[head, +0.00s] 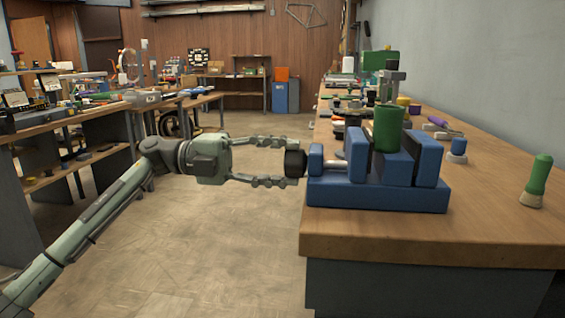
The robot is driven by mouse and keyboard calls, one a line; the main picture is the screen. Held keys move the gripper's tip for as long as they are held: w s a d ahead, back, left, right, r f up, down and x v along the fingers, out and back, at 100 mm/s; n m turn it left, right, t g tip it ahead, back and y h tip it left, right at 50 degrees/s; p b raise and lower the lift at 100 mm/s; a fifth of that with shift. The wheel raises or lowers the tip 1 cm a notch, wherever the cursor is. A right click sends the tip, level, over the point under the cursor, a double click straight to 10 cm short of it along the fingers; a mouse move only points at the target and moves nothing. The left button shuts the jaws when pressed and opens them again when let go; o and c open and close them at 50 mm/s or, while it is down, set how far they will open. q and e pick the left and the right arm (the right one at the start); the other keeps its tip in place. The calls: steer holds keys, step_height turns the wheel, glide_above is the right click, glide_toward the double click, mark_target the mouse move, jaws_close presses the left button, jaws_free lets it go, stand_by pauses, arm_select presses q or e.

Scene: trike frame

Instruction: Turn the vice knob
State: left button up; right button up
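The blue vice (380,192) sits on the near left corner of the wooden workbench on the right. Its black knob (294,163) sticks out to the left, past the bench edge. My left gripper (287,163) comes in from the left at knob height. Its two fingers are spread, one above and one below, with the fingertips around the knob. I cannot tell whether the fingertips touch it. A green cylinder (388,128) stands upright at the vice's jaws. My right gripper is not in view.
The workbench (480,232) holds a green-handled brush (537,181) at the right, a small blue-topped item (457,150) and several tools farther back. A cluttered wooden bench (75,118) stands at the left. The floor (215,250) between the benches is clear.

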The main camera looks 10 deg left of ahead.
arm_select(q)
steer(key=o, duration=0.5)
steer(key=shift+c, duration=0.2)
steer(key=a, duration=1.2)
